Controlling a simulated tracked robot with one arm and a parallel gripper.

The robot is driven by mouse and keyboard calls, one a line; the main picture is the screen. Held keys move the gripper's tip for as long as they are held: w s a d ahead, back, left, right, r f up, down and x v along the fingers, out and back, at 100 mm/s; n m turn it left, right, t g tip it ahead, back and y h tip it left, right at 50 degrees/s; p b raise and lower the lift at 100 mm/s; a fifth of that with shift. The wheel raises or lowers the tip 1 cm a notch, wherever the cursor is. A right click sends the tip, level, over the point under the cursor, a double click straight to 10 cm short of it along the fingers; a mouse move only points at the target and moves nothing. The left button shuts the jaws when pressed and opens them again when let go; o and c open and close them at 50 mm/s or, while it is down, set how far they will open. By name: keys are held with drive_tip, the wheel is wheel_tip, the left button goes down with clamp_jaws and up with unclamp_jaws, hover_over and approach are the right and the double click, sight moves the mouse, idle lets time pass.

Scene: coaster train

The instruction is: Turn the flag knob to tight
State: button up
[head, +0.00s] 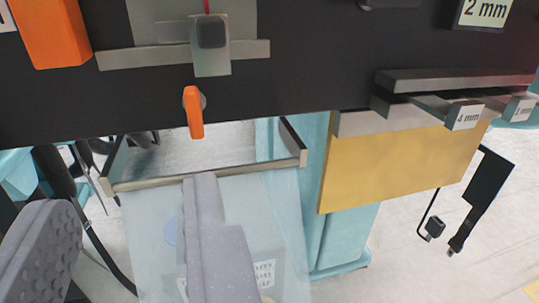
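The flag knob (194,112) is a small orange lever on a grey round base, mounted on the dark panel in the upper middle. Its orange handle points almost straight down. A grey plate with a dark square block (211,33) and a thin red line sits above it. My gripper (122,190) shows as two grey fingers, a ribbed one at lower left and a speckled one at lower centre. They are wide apart, with nothing visible held between them. The fingers are below the knob in the picture and do not appear to touch it.
A metal-rimmed frame with a clear bag (275,210) hangs below the knob. An orange block (50,32) is at upper left. Dark tools (483,195) hang at right.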

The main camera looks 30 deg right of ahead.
sight(195, 114)
drive_tip(key=shift+h, duration=0.4)
drive_tip(key=shift+s+d+f+p+x, duration=0.15)
drive_tip(key=shift+d+f+x, duration=0.2)
drive_tip(key=shift+x, duration=1.95)
drive_tip(key=shift+s+d+f+p+x, duration=0.15)
drive_tip(key=shift+f+x, duration=0.3)
drive_tip(key=shift+x, duration=1.9)
drive_tip(key=shift+d+f+p+x, duration=0.15)
drive_tip(key=shift+d+f+x, duration=0.25)
drive_tip(key=shift+x, duration=1.9)
clamp_jaws()
